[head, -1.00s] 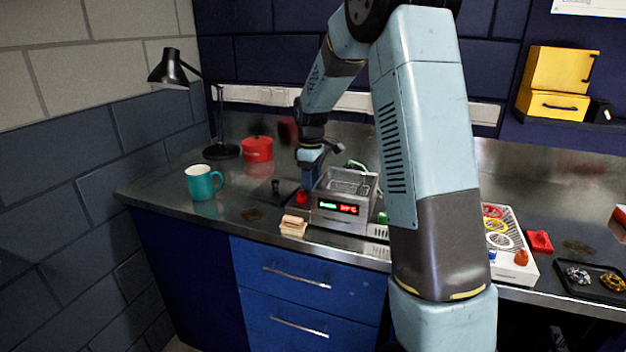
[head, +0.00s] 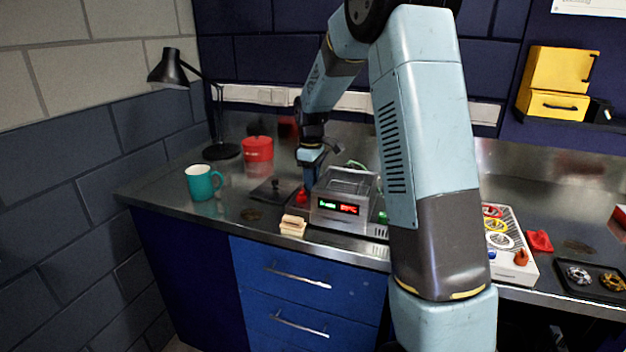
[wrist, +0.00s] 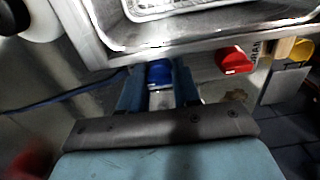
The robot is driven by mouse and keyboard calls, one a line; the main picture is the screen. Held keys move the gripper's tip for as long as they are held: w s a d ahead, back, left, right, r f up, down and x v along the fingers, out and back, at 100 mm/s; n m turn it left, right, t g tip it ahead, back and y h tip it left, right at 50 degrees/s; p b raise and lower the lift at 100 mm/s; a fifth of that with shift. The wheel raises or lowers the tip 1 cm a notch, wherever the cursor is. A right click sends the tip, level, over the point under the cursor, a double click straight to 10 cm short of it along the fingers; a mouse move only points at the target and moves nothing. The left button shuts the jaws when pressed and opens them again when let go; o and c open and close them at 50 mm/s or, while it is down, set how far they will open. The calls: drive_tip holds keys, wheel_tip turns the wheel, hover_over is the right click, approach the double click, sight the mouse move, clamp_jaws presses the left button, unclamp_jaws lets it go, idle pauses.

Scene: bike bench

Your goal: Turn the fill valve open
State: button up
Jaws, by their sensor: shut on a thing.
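A blue valve knob (wrist: 159,72) sits beside the wall of the steel bath (wrist: 95,35) in the wrist view. My gripper (wrist: 158,88) is shut on this knob, one finger on each side. The pictures do not clearly show how far the knob is turned. In the head view my gripper (head: 309,182) points down at the left side of the bath (head: 340,221); the blue knob cannot be made out there. A red knob (wrist: 230,60) is to the right of my gripper in the wrist view, apart from it. It also shows in the head view (head: 302,196).
The bath has a lit green and red display. A wooden-looking block (head: 293,226) stands at the counter's front edge. A teal mug (head: 201,183), a red pot (head: 258,150) and a black lamp (head: 172,70) are to the left. A white tray (head: 513,240) with coloured rings is right.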

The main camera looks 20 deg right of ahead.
drive_tip(key=m, duration=0.3)
drive_tip(key=shift+m, duration=0.4)
drive_tip(key=m, duration=0.8)
drive_tip(key=shift+m, duration=1.9)
